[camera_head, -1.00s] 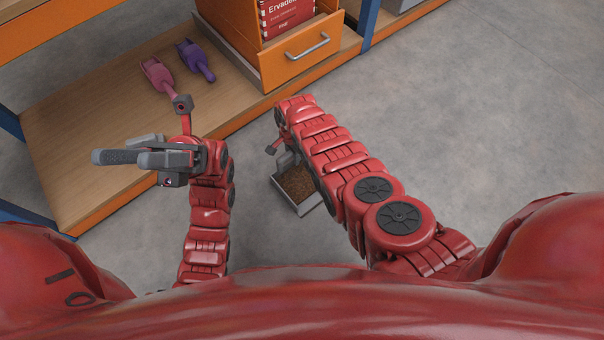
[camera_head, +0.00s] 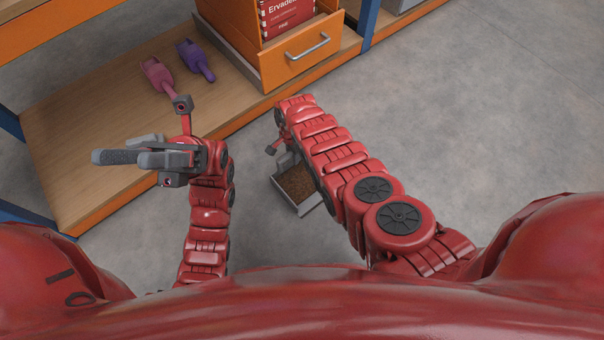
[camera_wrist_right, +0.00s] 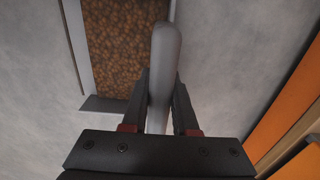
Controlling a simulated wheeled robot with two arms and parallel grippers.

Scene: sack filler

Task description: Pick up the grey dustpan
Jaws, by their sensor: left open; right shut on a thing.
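The grey dustpan (camera_head: 311,203) is beside my right forearm in the head view, low over the grey floor, with brown granules (camera_head: 297,184) in its pan. In the right wrist view its grey handle (camera_wrist_right: 164,75) runs between the two dark fingers of my right gripper (camera_wrist_right: 161,100), which is shut on it. The pan with the granules (camera_wrist_right: 121,45) lies beyond the fingers. I cannot tell whether the pan touches the floor. In the head view my right gripper is hidden behind its arm. My left gripper (camera_head: 145,157) is open and empty above the wooden shelf board.
A pink scoop (camera_head: 158,75) and a purple scoop (camera_head: 195,60) lie on the wooden shelf board (camera_head: 85,150). An orange drawer (camera_head: 300,50) with a grey handle stands at the back, holding a red Ervaden package (camera_head: 286,14). The floor on the right is clear.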

